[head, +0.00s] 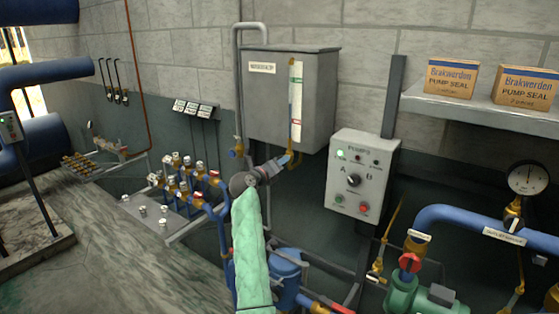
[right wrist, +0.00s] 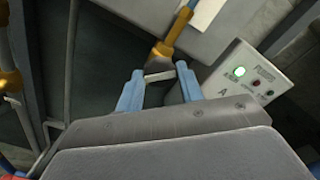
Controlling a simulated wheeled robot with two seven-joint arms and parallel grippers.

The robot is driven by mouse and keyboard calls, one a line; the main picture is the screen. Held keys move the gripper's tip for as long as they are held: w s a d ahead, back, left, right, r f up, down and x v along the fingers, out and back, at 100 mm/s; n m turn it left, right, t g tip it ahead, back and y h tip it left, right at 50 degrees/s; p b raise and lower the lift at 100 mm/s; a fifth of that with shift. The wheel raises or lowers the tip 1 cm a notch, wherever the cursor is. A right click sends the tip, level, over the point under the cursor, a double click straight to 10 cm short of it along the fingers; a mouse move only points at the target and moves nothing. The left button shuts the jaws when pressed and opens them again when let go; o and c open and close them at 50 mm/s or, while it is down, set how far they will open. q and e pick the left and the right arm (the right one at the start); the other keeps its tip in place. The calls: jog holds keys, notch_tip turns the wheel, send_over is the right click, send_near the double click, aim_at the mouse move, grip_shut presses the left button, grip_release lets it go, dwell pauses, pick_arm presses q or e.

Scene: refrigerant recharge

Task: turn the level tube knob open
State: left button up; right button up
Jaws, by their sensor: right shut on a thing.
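The level tube (head: 296,100) runs upright on the front of a grey tank (head: 262,95), beside a white scale strip with green and red marks. A brass fitting at its lower end shows in the right wrist view (right wrist: 173,38). My right gripper (head: 287,160) reaches up to this lower end. In the right wrist view its blue fingers (right wrist: 160,85) stand on both sides of the small pale level tube knob (right wrist: 160,75), shut on it. The fingers hide part of the knob in the head view. My left gripper is not in view.
A pump control box (head: 362,175) with a lit green lamp hangs close to the right of my gripper. Brass valves on a blue manifold (head: 190,185) stand to the left. A shelf (head: 480,108) with two boxes is at the upper right.

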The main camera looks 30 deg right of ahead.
jog(key=shift+a+n+p, duration=0.1)
jog(key=shift+n+p, duration=0.2)
jog(key=shift+n, duration=0.1)
jog(key=shift+f, duration=0.1)
jog(key=n+p, duration=0.4)
dwell(0.8)
jog(key=shift+n, duration=0.3)
